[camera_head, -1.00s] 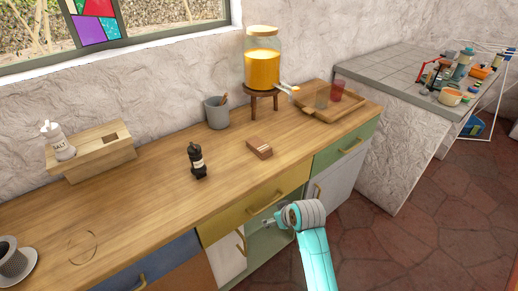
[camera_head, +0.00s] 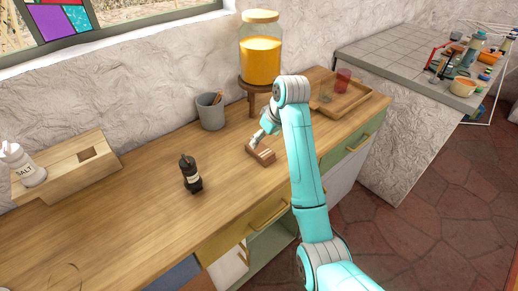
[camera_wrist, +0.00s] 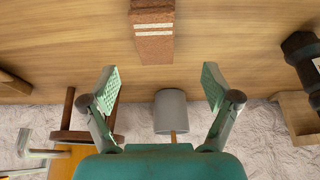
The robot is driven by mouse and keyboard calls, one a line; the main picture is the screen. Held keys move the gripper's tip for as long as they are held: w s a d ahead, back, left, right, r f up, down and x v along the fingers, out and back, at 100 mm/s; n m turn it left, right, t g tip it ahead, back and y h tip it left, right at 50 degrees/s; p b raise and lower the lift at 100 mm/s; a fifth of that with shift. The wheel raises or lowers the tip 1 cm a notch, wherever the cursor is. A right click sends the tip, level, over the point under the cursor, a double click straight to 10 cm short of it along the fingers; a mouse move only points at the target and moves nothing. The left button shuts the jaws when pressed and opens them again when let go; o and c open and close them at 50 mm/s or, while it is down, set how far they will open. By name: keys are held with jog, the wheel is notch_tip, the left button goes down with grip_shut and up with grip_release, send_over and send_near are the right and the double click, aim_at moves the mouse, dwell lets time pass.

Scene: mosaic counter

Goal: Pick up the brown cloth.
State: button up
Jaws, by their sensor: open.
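The brown cloth (camera_head: 264,155) is a small folded block lying on the wooden counter, left of the middle stretch of my arm. In the wrist view the cloth (camera_wrist: 153,45) is reddish brown with two pale stripes, at the top centre. My gripper (camera_head: 256,143) is at the cloth's far left side in the head view, close above it; contact cannot be told. In the wrist view my gripper (camera_wrist: 160,88) has its fingers spread wide with nothing between them. The cloth lies beyond the fingertips, in line with the gap.
A black bottle (camera_head: 191,174) stands left of the cloth. A grey cup (camera_head: 211,112) and a juice dispenser (camera_head: 260,62) on a wooden stand (camera_head: 254,88) are behind. A wooden tray (camera_head: 371,101) with glasses is at right. Counter between bottle and cloth is clear.

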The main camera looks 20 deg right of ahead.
aim_at(260, 149)
jog(key=x, duration=0.3)
jog(key=shift+w+f, duration=0.15)
jog(key=shift+f, duration=0.15)
jog(key=x, duration=0.4)
jog(key=shift+w+d+r, duration=0.1)
jog(key=shift+w+d, duration=0.1)
jog(key=shift+w+a+f, duration=0.1)
jog(key=shift+w+f, duration=0.15)
jog(key=shift+f, duration=0.35)
jog(key=shift+f, duration=0.25)
jog(key=c, duration=1.2)
